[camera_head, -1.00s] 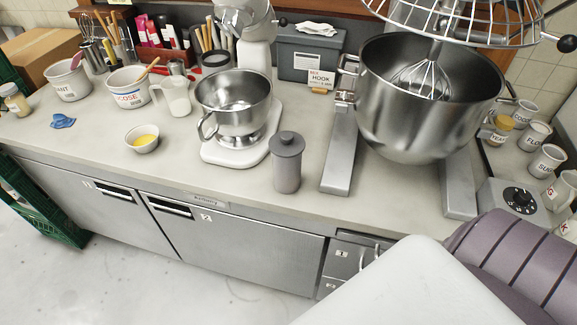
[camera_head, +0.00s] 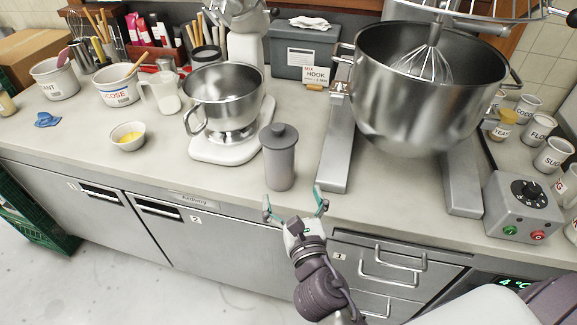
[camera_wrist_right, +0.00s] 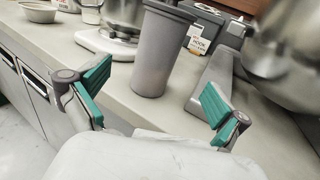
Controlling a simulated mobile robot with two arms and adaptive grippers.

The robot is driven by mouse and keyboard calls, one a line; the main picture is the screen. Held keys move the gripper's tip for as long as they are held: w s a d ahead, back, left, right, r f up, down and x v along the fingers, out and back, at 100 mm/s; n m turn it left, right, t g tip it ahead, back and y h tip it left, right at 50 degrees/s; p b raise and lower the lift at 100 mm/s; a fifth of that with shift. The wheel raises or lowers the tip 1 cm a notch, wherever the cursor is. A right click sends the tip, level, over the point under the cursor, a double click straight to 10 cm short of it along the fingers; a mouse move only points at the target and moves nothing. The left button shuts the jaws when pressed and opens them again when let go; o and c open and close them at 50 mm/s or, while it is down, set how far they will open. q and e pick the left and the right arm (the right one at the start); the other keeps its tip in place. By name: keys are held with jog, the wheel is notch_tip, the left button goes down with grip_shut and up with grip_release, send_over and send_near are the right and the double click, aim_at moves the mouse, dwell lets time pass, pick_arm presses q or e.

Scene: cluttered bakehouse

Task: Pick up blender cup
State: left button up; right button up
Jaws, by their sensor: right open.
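The blender cup (camera_head: 280,164) is a grey lidded cylinder standing upright on the counter near its front edge, between the small mixer and the large mixer. My right gripper (camera_head: 296,203) is open and empty, just in front of the cup at the counter's edge. My left gripper is not in view.
The small mixer's steel bowl (camera_head: 223,98) stands left of the cup. A large mixer bowl (camera_head: 425,85) and its grey leg (camera_head: 337,150) stand close on the right. A small bowl (camera_head: 128,136) is further left. The counter front (camera_head: 230,205) is clear.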

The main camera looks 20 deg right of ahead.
aim_at(282, 166)
jog(key=w, duration=0.2)
jog(key=w+p, duration=0.1)
jog(key=w, duration=0.2)
jog(key=w+d, duration=0.1)
jog(key=w, duration=0.2)
jog(key=shift+w, duration=0.2)
jog(key=w, duration=0.3)
jog(key=w+p, duration=0.1)
jog(key=shift+w+d+f, duration=0.2)
jog(key=shift+w+f, duration=0.05)
jog(key=shift+w, duration=0.05)
jog(key=shift+s, duration=0.1)
jog(key=shift+c, duration=1.4)
jog(key=c, duration=1.1)
jog(key=shift+r, duration=0.1)
jog(key=shift+c, duration=0.6)
jog(key=shift+r, duration=0.1)
